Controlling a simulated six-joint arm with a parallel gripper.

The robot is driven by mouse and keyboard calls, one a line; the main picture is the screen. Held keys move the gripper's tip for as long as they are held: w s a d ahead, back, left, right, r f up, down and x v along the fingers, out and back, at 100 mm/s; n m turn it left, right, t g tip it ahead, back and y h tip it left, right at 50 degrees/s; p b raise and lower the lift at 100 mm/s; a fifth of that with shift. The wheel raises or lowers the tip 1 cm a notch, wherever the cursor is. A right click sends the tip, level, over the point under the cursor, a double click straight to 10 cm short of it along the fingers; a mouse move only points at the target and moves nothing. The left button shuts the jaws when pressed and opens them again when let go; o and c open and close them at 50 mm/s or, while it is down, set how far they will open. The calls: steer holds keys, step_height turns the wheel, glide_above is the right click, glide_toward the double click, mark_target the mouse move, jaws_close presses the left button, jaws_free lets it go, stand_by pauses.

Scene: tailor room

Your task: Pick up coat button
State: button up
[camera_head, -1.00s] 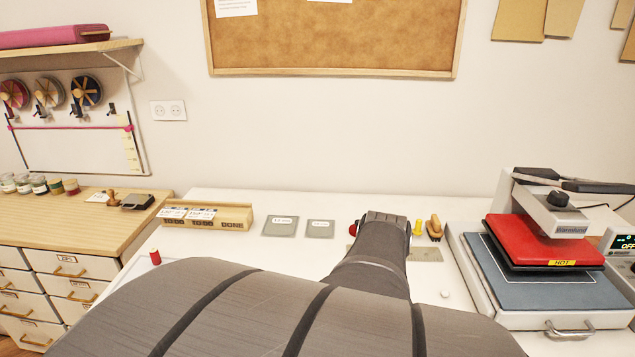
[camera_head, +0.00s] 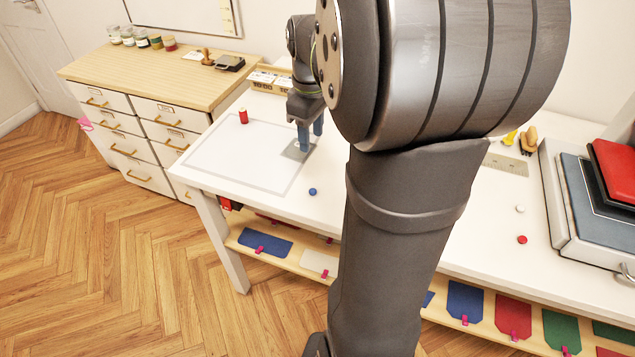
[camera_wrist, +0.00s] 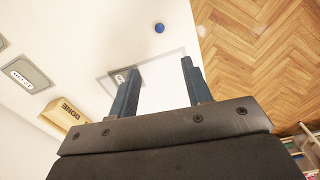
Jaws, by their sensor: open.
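Three small round buttons lie on the white table in the head view: a blue one (camera_head: 312,191), a white one (camera_head: 520,209) and a red one (camera_head: 522,239). I cannot tell from a label which is the coat button. The blue button also shows in the wrist view (camera_wrist: 159,28), beyond the fingertips and apart from them. My gripper (camera_head: 311,141) is open and points down over a grey card (camera_head: 290,154) on the table, behind the blue button. In the wrist view, nothing is seen between its fingers (camera_wrist: 161,68), and the left finger partly hides the card.
A pale mat (camera_head: 235,152) with a red thread spool (camera_head: 243,117) lies at left. A heat press (camera_head: 585,215) stands at right. My arm hides the middle table.

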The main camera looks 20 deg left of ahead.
mark_target(313, 190)
step_height(313, 190, down, 17)
steer(key=shift+d, duration=0.1)
jaws_close()
stand_by(0.6)
